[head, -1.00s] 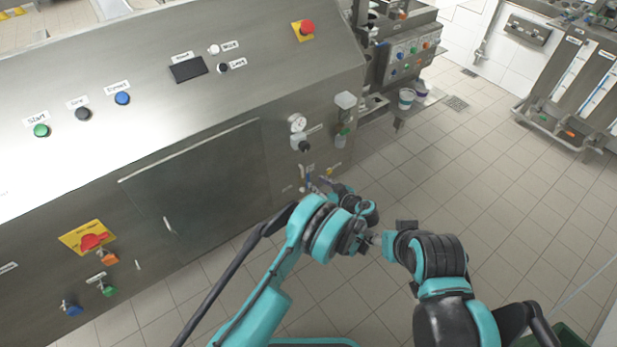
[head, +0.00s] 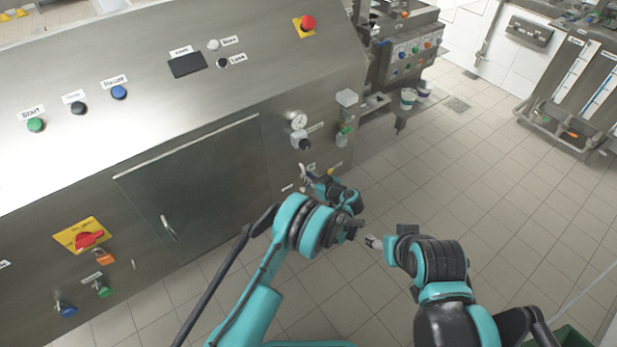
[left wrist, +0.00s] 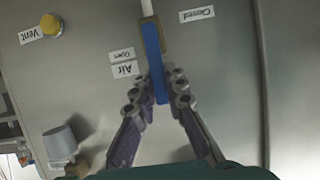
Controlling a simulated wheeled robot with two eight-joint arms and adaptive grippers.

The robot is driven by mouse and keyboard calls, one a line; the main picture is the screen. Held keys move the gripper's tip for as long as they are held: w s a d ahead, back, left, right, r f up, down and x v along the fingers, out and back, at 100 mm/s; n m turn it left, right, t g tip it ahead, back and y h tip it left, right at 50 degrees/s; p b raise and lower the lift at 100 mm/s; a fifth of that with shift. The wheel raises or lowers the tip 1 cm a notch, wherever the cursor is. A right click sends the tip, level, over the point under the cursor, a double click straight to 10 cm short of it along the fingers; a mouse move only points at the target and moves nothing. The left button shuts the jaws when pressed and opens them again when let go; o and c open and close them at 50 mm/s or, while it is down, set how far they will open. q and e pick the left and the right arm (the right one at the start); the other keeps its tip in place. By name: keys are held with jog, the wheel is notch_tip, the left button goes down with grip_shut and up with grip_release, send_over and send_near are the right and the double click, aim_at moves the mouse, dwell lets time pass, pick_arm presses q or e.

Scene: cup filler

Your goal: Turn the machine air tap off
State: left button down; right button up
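The air tap's blue lever (left wrist: 155,62) shows in the left wrist view on the grey machine panel, beside the upside-down labels "Air" and "Open"; a "Closed" label is at upper right. My left gripper (left wrist: 160,85) is open, with one finger on each side of the lever's near end; firm contact cannot be made out. In the head view my left gripper (head: 312,177) is at the machine's lower right corner and largely hides the tap. My right gripper (head: 373,242) is small and partly hidden by its own arm, away from the machine; its fingers are unclear.
A yellow "Vent" button (left wrist: 51,26) and a grey knob (left wrist: 60,140) are on the panel in the left wrist view. A pressure gauge (head: 298,121) is above the tap area in the head view.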

pick_arm(q)
jog(key=shift+s+a, duration=0.1)
dwell(0.3)
jog(key=shift+s+a+f+n+t+h, duration=0.15)
jog(key=shift+s+a+n+t+h, duration=0.2)
jog(key=shift+n, duration=0.45)
jog(key=shift+s+a+f+n+t+h, duration=0.2)
jog(key=shift+a+n+t+h, duration=0.25)
jog(key=shift+n, duration=0.35)
jog(key=shift+s+a+f+n+t+h, duration=0.15)
jog(key=shift+s+a+n+t+h, duration=0.2)
jog(key=shift+n, duration=0.45)
jog(key=c, duration=1.5)
grip_release()
jog(key=shift+c, duration=0.2)
